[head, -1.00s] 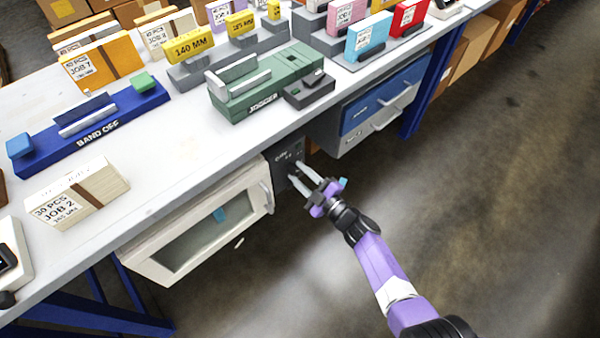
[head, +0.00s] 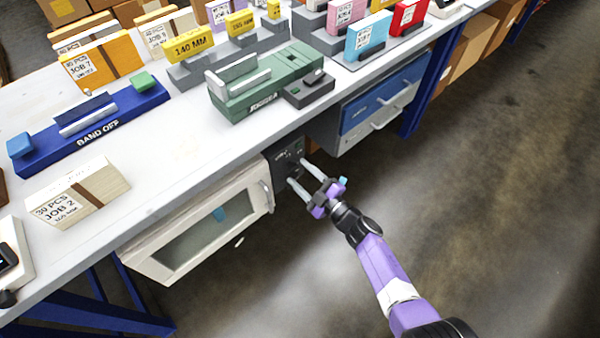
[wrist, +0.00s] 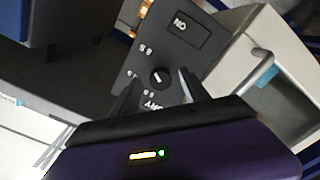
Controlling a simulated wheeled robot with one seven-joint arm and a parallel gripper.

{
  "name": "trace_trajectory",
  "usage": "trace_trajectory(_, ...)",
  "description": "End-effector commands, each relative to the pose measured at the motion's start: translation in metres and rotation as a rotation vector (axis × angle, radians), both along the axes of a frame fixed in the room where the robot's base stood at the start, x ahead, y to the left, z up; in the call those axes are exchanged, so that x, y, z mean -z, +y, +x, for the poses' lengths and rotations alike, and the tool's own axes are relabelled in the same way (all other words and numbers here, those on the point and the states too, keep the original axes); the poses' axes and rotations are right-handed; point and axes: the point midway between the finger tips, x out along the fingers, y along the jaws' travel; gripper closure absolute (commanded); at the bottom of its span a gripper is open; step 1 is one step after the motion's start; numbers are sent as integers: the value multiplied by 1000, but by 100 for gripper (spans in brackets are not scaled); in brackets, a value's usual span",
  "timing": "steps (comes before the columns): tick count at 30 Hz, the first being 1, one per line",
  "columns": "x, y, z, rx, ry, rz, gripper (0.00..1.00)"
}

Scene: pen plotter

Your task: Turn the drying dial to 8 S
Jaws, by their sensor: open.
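The drying dial (wrist: 159,78) is a small dark round knob with a light pointer mark on a dark control panel (wrist: 185,58). In the wrist view it sits between the fingers of my gripper (wrist: 158,82), which are apart on either side of it. I cannot tell whether a finger touches it. White markings ring the dial, and part of the lettering is covered by the fingers; the pointer's setting is too small to read. In the head view my open gripper (head: 298,170) reaches the panel (head: 283,165) below the table edge.
A cream cabinet with a window door (head: 205,230) adjoins the panel on the left. A blue and grey drawer unit (head: 375,110) hangs to the right. An ON button (wrist: 184,31) sits above the dial. The worktable (head: 150,180) overhangs the panel. The floor at right is clear.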

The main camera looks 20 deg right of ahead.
Motion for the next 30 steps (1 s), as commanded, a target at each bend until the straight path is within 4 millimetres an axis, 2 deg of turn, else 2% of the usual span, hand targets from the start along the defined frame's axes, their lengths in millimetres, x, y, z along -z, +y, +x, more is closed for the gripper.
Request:
trace_trajectory(9, -1, -16, -49, 3, 3, 1, 47)
trace_trajectory(13, 0, -20, -62, 1, 2, 1, 47)
trace_trajectory(18, 0, -22, -67, 0, 0, 0, 47)
trace_trajectory(30, 0, -22, -67, 1, 1, 0, 47)
